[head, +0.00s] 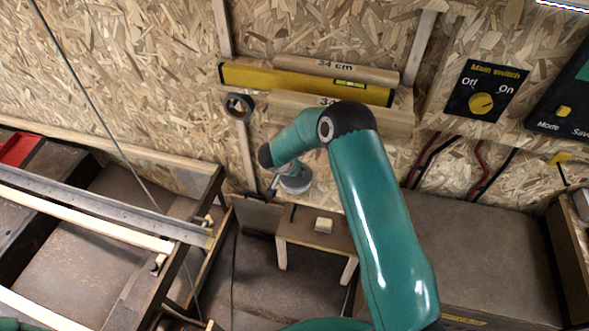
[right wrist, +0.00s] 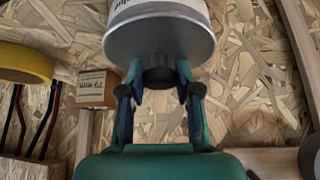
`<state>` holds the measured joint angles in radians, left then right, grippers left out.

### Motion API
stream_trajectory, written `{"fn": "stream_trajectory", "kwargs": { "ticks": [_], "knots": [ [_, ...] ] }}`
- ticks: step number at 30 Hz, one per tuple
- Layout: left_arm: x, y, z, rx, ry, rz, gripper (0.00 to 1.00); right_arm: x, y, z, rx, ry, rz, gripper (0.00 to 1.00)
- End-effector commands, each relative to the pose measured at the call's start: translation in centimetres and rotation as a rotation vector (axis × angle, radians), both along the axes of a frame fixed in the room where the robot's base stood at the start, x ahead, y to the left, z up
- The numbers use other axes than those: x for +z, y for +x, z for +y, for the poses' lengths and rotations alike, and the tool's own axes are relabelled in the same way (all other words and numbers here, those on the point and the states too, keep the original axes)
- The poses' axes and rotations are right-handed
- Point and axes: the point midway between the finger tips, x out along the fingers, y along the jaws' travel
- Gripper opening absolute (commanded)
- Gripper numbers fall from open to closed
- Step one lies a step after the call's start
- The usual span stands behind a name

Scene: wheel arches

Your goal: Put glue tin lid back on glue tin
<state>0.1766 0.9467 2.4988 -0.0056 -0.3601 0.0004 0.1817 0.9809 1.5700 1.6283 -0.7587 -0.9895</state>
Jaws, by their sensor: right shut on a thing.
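My right gripper (right wrist: 160,82) is shut on the dark knob (right wrist: 159,76) of a round grey lid (right wrist: 160,42) in the right wrist view. A white cylinder with dark print, which looks like the glue tin (right wrist: 150,8), shows directly beyond the lid and is cut off by the top edge. I cannot tell whether the lid sits fully on it. In the head view a small grey round thing (head: 296,184), likely the lid or tin, is beside the end of my right arm, near the wall; the gripper is mostly hidden there. My left gripper is not in view.
A small wooden stand (head: 318,236) carries a pale block (head: 323,225). A switch panel (head: 485,90) and hanging cables are at right.

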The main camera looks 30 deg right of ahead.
Motion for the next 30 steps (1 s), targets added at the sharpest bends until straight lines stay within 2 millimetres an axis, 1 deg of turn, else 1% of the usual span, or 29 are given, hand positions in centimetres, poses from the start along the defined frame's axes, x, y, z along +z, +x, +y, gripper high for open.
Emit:
{"fn": "stream_trajectory", "kwargs": {
  "ticks": [5,6,10,11,19,23,26,30],
  "knots": [
    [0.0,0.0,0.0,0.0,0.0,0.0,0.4,0.0,0.0,0.0,0.0,0.0,0.0,0.0],
    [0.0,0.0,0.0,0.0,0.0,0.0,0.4,0.0,0.0,0.0,0.0,0.0,0.0,0.38],
    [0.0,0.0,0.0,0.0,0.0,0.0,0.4,0.0,0.0,0.0,0.0,0.0,0.0,0.59],
    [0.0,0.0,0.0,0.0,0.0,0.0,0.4,0.0,0.0,0.0,0.001,0.0,-0.001,0.62],
    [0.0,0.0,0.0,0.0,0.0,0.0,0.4,0.0,0.0,0.1,0.001,0.0,0.0,0.62],
    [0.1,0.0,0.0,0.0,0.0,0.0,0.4,0.4,0.0,0.3,0.002,0.001,-0.001,0.62],
    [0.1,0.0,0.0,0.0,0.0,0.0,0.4,1.4,-0.3,0.8,0.002,0.001,-0.002,0.62],
    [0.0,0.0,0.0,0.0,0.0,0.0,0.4,3.5,-0.8,2.0,0.003,-0.001,-0.003,0.62]
  ]
}}
